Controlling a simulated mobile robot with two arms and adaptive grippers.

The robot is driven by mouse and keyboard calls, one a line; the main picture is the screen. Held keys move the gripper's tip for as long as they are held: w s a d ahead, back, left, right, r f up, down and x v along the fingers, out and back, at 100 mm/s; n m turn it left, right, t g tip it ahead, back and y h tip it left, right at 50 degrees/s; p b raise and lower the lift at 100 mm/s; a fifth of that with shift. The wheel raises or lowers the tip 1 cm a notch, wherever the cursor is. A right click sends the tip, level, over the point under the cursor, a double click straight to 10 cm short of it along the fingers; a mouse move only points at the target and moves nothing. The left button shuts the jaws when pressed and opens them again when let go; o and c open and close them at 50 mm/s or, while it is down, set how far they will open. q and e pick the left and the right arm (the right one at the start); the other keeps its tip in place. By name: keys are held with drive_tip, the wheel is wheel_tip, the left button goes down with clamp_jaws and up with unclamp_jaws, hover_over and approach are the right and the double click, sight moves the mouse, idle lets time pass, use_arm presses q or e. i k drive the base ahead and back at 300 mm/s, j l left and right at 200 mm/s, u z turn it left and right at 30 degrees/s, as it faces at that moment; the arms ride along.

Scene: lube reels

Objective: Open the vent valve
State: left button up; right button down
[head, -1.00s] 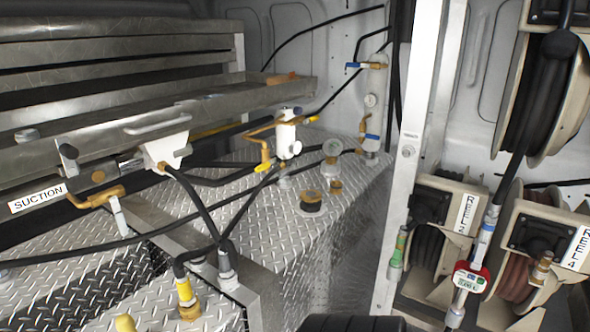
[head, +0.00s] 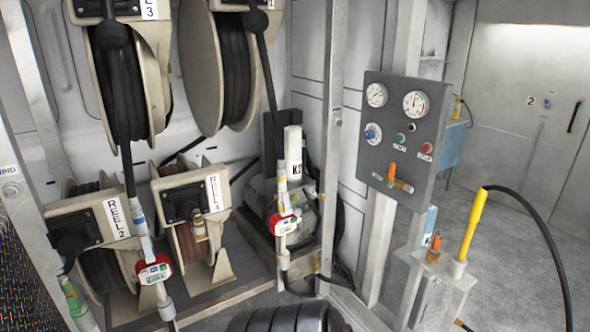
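No part in view can be read as the vent valve. A grey control panel (head: 405,140) stands right of centre, with two round gauges, several coloured knobs and an orange-handled valve (head: 392,171) low on its face. Another small orange-topped fitting (head: 434,248) sits on a metal bracket below the panel. A yellow handle or nozzle (head: 471,228) with a black hose stands beside it. Lettering on the panel is too small to read. Neither of my grippers is in view.
Hose reels (head: 190,215) hang and stand at left, with red-and-white meters (head: 153,270) on their hoses. A metal post (head: 328,150) stands between reels and panel. Open grey floor (head: 535,270) lies at right, before a door marked 2 (head: 505,95).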

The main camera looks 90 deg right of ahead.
sight(392, 165)
drive_tip(key=z, duration=2.4)
drive_tip(key=i+l+z, duration=0.15)
drive_tip(key=l+z, duration=0.15)
drive_tip(key=z, duration=0.15)
drive_tip(key=i+l+z, duration=0.15)
drive_tip(key=z, duration=0.75)
drive_tip(key=i+j+z, duration=0.25)
drive_tip(key=j+z, duration=0.25)
drive_tip(key=j, duration=0.15)
drive_tip(key=i+j+z, duration=0.2)
drive_tip(key=j, duration=0.2)
drive_tip(key=i+j+z, duration=0.1)
drive_tip(key=j+z, duration=0.15)
drive_tip(key=j, duration=0.1)
